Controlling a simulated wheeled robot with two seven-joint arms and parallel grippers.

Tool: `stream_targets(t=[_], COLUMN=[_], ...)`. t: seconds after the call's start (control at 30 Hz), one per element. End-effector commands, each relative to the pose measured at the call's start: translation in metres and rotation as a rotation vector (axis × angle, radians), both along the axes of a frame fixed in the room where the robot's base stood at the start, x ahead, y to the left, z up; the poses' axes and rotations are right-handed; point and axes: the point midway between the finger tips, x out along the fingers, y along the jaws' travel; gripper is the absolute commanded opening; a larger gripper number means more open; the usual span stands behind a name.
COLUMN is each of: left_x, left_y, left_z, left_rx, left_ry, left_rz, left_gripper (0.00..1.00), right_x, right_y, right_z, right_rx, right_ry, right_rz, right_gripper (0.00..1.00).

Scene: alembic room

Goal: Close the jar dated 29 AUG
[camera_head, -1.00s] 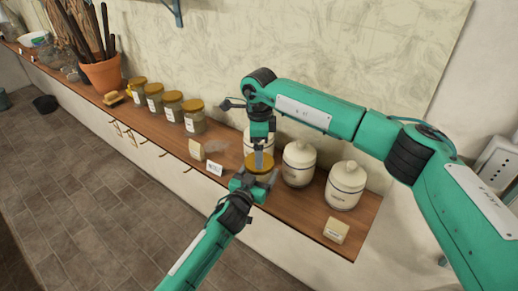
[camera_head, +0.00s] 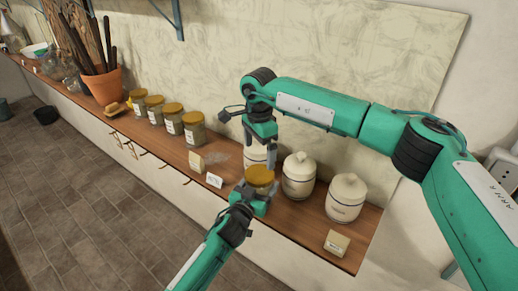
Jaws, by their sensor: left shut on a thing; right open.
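A jar with a golden-brown lid (camera_head: 260,177) is at my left gripper (camera_head: 254,199), which is shut on it from the front. The jar's body is mostly hidden by the gripper, and no date shows on it. I cannot tell how tightly its lid sits. My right gripper (camera_head: 267,158) is open just above and behind that lid, pointing down. Several similar lidded glass jars stand in a row to the left, including one (camera_head: 194,135) nearest to me; their labels are too small to read.
White lidded canisters (camera_head: 298,178), (camera_head: 345,200) stand right of the held jar; another is partly hidden behind my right gripper. A small card (camera_head: 214,180), a pale block (camera_head: 196,162) and another block (camera_head: 337,243) lie along the wooden shelf's (camera_head: 312,232) front. A terracotta pot (camera_head: 104,86) stands left.

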Motion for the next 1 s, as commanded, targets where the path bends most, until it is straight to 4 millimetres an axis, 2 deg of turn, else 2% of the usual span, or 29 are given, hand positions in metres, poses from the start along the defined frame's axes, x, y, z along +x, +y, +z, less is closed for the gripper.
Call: stream_targets(t=[0.23, 0.63, 0.8, 1.0], left_x=[0.0, 0.0, 0.0, 0.0], left_y=[-0.001, 0.0, 0.0, 0.0], left_z=[-0.001, 0.0, 0.0, 0.0], left_rx=[0.0, -0.001, -0.001, -0.001], left_ry=[0.001, 0.0, 0.0, 0.0], left_rz=[-0.001, -0.001, -0.001, 0.0], left_gripper=[0.13, 0.13, 0.13, 0.13], right_x=[0.0, 0.0, 0.0, 0.0], right_y=[0.0, 0.0, 0.0, 0.0], right_z=[-0.012, -0.07, -0.079, -0.081], right_rx=[0.0, 0.0, -0.001, 0.0], right_ry=[0.001, 0.002, 0.001, 0.0], right_rz=[-0.002, -0.003, -0.003, -0.003], right_gripper=[0.99, 0.99, 0.99, 0.99])
